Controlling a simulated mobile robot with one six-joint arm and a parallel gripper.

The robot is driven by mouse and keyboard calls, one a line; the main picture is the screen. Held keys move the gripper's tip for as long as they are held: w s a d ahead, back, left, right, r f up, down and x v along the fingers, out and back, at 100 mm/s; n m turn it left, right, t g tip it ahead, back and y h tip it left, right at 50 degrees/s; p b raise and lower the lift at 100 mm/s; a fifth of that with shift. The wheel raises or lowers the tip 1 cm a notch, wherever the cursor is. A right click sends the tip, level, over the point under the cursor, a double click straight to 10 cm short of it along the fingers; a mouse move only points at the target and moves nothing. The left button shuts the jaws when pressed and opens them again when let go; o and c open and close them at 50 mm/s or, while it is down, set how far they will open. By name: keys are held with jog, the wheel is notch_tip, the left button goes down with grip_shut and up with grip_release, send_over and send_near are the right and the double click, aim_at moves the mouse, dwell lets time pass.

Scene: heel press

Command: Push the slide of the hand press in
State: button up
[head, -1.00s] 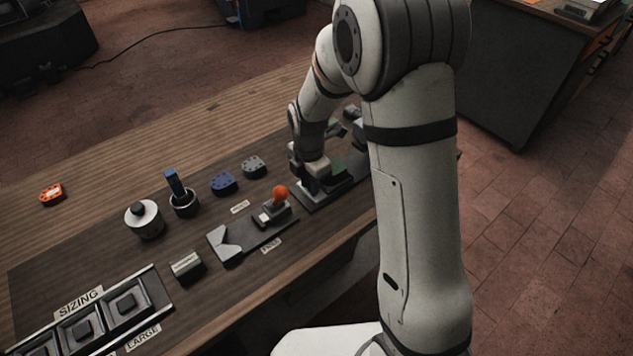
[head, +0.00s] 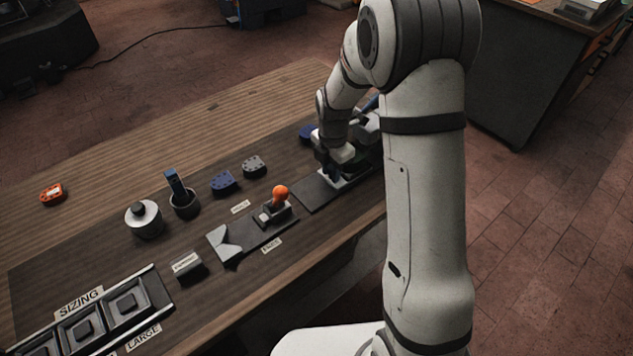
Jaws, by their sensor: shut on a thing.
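The hand press stands at the back right of the bench, on a dark base plate (head: 313,195), partly hidden behind my arm. Its slide (head: 346,180) is a light grey block on that plate, close to the press body. My gripper (head: 338,170) points down at the slide and is shut on it; the fingertips and the gripped part are mostly hidden. A bare stretch of plate lies to the left of the slide.
An orange-knobbed fixture (head: 280,196) stands just left of the press plate. Blue (head: 223,182) and grey (head: 254,166) heel-shaped pieces lie behind it. A blue-handled tool stands in a cup (head: 184,205). The sizing tray (head: 82,330) is at the front left.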

jog(key=shift+w+d+f, duration=0.1)
jog(key=shift+w+d, duration=0.45)
jog(key=shift+d, duration=0.35)
jog(key=shift+w+d+f, duration=0.1)
jog(key=shift+w+d, duration=0.4)
jog(key=shift+d, duration=0.4)
jog(key=o, duration=1.6)
jog(key=shift+r, duration=0.15)
jog(key=shift+c, duration=0.2)
jog(key=shift+r, duration=0.1)
jog(key=shift+r+p, duration=1.2)
jog(key=shift+r, duration=0.55)
jog(key=shift+a, duration=0.15)
jog(key=shift+s+a+r+p, duration=0.1)
jog(key=shift+s+a+r, duration=0.25)
jog(key=shift+a, duration=0.25)
jog(key=shift+s+a+r+p, duration=0.15)
jog(key=shift+s+a+r, duration=0.15)
jog(key=shift+s+a, duration=0.25)
jog(key=shift+s+a+r+p, duration=0.1)
jog(key=shift+s+a+r, duration=0.2)
jog(key=shift+a, duration=0.35)
